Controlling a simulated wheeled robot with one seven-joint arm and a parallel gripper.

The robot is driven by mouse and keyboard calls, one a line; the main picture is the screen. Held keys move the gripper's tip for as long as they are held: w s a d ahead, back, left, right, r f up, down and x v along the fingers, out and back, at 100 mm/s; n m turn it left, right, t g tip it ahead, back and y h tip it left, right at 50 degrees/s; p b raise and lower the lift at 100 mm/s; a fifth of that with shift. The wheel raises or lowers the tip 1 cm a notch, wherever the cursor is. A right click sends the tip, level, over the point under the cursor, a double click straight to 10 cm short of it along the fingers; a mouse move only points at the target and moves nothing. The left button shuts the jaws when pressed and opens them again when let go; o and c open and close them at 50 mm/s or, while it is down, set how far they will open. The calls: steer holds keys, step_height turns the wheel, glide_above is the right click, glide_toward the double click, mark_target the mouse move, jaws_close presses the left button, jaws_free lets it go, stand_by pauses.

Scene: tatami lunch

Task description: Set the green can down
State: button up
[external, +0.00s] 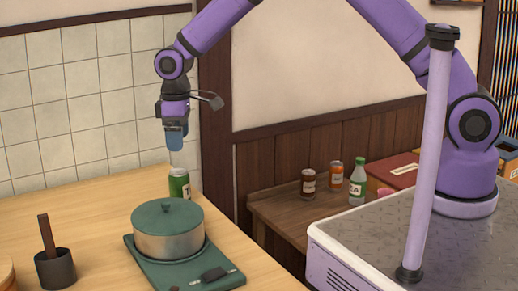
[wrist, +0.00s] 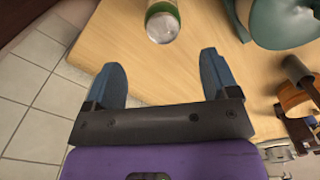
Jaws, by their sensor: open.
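The green can (external: 179,184) stands upright on the light wooden table, behind the pot. It also shows at the top of the wrist view (wrist: 162,22), with its pale metal lid facing the camera. My gripper (external: 174,143) is above the can in the external view, pointing down. In the wrist view its two blue fingers (wrist: 163,80) are spread apart, with only bare table visible between them. The can is beyond the fingertips and apart from them. The light wooden table (external: 90,215) carries the can.
A green-lidded pot (external: 168,239) sits on a green portable stove (external: 225,278) close in front of the can. A dark holder (external: 56,269) stands at the left. A lower side table (external: 275,205) holds two jars and a green bottle (external: 357,182). A tiled wall (external: 70,100) rises behind.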

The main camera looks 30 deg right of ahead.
steer(key=s+d+r+m+t, duration=0.1)
steer(key=s+d+r+m, duration=0.15)
steer(key=d+r, duration=1)
steer(key=s+d+r+m+t, duration=0.1)
steer(key=d+r+m, duration=0.2)
steer(key=d+r, duration=0.95)
steer(key=s+d+r+m+t, duration=0.2)
steer(key=s+d+r+m, duration=0.15)
steer(key=s+d, duration=0.9)
steer(key=s+d+f+m+t, duration=0.1)
steer(key=s+d+m, duration=0.1)
steer(key=s+d, duration=0.7)
steer(key=shift+s+f+m, duration=0.2)
steer(key=shift+s+m, duration=0.1)
steer(key=shift+s, duration=0.8)
